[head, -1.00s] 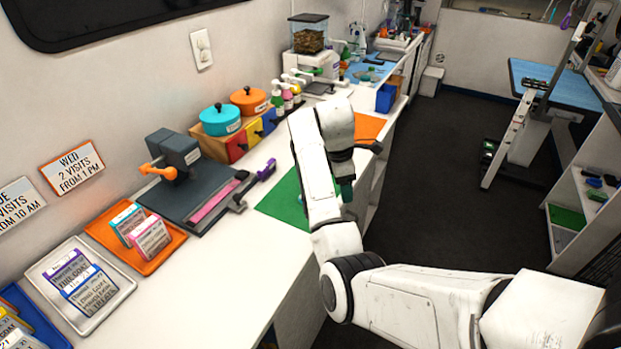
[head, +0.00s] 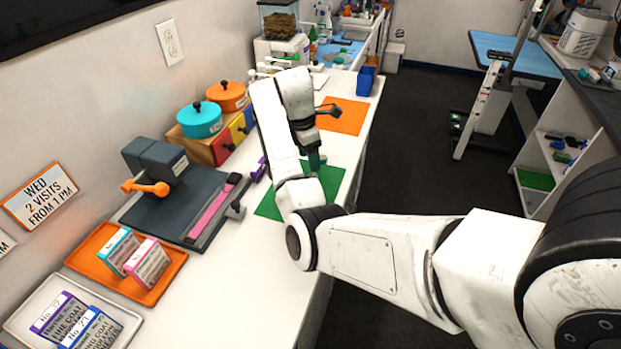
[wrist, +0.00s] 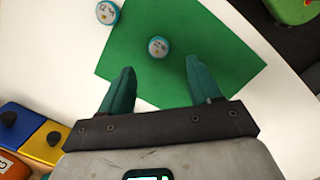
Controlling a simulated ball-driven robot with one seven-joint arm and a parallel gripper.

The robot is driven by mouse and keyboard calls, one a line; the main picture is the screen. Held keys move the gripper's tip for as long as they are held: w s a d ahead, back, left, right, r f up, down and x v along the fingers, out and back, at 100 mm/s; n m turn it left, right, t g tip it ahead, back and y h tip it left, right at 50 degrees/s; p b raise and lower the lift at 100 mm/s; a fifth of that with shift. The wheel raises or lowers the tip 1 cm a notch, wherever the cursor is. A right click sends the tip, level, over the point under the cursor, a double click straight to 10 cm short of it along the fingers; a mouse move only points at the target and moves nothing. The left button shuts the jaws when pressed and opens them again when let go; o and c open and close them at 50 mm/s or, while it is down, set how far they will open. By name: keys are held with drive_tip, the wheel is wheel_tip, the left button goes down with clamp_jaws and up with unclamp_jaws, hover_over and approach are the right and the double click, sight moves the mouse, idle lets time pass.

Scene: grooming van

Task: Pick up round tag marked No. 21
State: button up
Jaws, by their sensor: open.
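Two small round tags with teal rims show in the wrist view. One round tag (wrist: 158,46) lies on the green mat (wrist: 215,50), just beyond the gap between my fingertips. The other round tag (wrist: 107,12) lies at the mat's left edge, further off. Their markings are too small to read, so I cannot tell which is No. 21. My gripper (wrist: 160,68) is open and empty, its teal fingers spread above the mat. In the head view my gripper (head: 315,160) hangs over the green mat (head: 322,180), and my arm hides the tags.
The white counter (head: 235,290) holds a dark press (head: 165,175) with a pink strip, left of the mat. Beyond are coloured drawers (head: 232,135) with teal and orange pots. An orange mat (head: 350,115) lies further back. Trays of cards stand at the near left.

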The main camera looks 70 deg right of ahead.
drive_tip(key=shift+s+d+f+p, duration=0.1)
drive_tip(key=shift+d+f+p, duration=0.05)
drive_tip(key=shift+f, duration=0.95)
drive_tip(key=shift+s+d+f+p, duration=0.1)
drive_tip(key=shift+d+f+p, duration=0.1)
drive_tip(key=shift+f, duration=0.9)
drive_tip(key=shift+s+d+f+p, duration=0.1)
drive_tip(key=shift+f+p, duration=0.05)
drive_tip(key=shift+f, duration=0.95)
drive_tip(key=shift+c, duration=0.3)
drive_tip(key=c, duration=1.1)
